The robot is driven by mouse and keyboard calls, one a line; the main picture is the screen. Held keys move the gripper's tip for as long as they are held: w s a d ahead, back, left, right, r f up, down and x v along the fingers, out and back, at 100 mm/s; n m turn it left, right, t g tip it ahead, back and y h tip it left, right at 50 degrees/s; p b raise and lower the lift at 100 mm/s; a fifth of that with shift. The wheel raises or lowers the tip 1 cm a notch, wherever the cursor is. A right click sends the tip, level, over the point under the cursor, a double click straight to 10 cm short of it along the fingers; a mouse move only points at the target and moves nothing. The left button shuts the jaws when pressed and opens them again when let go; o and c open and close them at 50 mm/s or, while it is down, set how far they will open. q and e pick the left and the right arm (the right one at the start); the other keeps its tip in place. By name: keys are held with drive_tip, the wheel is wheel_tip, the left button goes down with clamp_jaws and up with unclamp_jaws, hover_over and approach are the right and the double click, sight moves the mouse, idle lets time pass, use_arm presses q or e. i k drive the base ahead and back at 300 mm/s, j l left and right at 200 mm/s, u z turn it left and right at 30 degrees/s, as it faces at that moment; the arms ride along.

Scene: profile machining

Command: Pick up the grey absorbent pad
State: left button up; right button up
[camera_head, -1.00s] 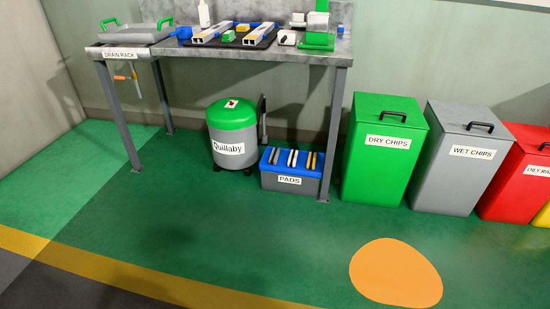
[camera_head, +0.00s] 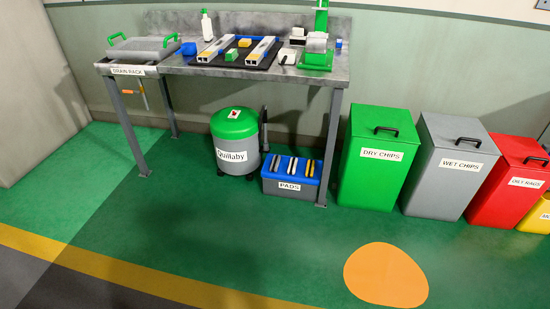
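A grey box labelled PADS (camera_head: 305,194) with a blue top stands on the floor under the bench. Several narrow strips lie in its top; one looks light grey (camera_head: 276,163), and a darker, yellowish one (camera_head: 309,168) is at the right. I cannot tell for sure which of these is the grey absorbent pad. Neither of my grippers is in view.
A green-lidded vacuum labelled Quillaby (camera_head: 234,125) stands left of the box, and a bench leg (camera_head: 330,150) stands close to its right. The workbench (camera_head: 175,66) overhangs them. A green DRY CHIPS bin (camera_head: 375,190) stands further right. The green floor in front is clear.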

sight(274, 165)
drive_tip(key=i+j, duration=0.25)
drive_tip(key=i, duration=0.2)
drive_tip(key=i+j, duration=0.3)
drive_tip(key=i, duration=0.2)
drive_tip(key=i+j, duration=0.25)
drive_tip(key=i, duration=0.2)
drive_tip(key=i+j, duration=0.3)
drive_tip(key=i, duration=0.2)
